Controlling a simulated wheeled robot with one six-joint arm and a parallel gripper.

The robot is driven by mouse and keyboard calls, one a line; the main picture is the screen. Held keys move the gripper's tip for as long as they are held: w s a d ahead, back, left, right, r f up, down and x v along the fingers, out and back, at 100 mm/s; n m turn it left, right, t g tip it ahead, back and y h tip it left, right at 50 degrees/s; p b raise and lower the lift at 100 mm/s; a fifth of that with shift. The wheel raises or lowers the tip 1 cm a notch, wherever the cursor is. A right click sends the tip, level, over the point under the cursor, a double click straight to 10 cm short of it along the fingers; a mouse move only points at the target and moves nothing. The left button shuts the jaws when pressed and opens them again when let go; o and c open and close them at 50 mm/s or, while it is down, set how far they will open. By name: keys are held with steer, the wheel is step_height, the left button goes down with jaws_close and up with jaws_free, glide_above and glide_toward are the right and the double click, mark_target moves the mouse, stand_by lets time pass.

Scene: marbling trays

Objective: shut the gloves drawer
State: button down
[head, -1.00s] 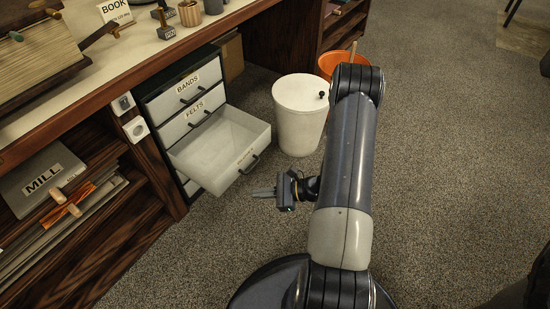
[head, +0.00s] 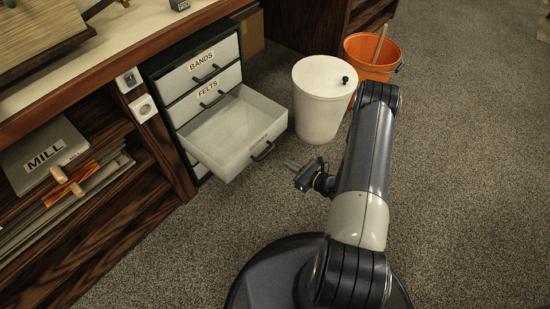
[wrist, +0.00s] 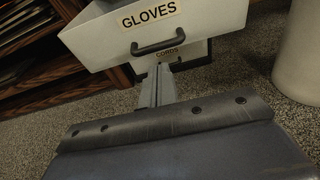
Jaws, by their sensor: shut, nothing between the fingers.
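The gloves drawer (head: 232,138) is pulled well out of the drawer unit and looks empty inside. In the wrist view its white front (wrist: 205,22) carries the label GLOVES and a dark bar handle (wrist: 157,46). My gripper (head: 287,163) is shut and empty, in front of the drawer and to the right of its handle in the head view. In the wrist view the closed fingers (wrist: 157,72) point at the drawer front, their tips just below the handle in the picture. I cannot tell whether they touch it.
Above it, the BANDS drawer (head: 201,69) and FELTS drawer (head: 209,96) are shut. The CORDS drawer (wrist: 176,57) sits below. A white lidded bin (head: 320,105) stands close right of the open drawer, with an orange bucket (head: 374,66) behind. Carpet in front is clear.

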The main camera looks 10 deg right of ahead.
steer(key=b+x, duration=0.2)
steer(key=x, duration=0.5)
steer(key=shift+w+a, duration=0.2)
steer(key=shift+f, duration=0.1)
